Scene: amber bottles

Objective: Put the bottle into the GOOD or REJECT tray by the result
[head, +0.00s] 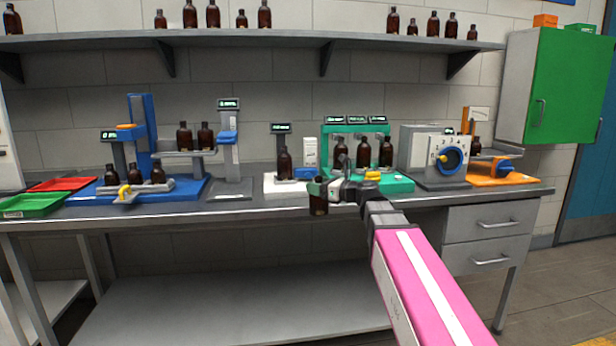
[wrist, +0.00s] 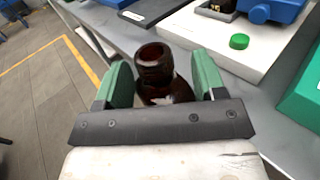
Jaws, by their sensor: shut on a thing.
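My gripper (head: 318,188) is shut on an amber bottle (head: 319,204) and holds it upright at the front edge of the bench. The bottle has no cap, and its open mouth shows between the green fingers in the wrist view (wrist: 154,66). A green tray (head: 36,205) and a red tray (head: 66,184) lie at the left end of the bench, far from my gripper. The writing on the green tray's label is too small to read. Small displays stand on the stations, including one (head: 281,128) behind the white station; their text is unreadable.
A blue station (head: 190,190) with several bottles stands beside the trays. A white station (head: 275,187) with one bottle and a green station (head: 400,185) with bottles are behind my gripper. A shelf (head: 120,38) runs above.

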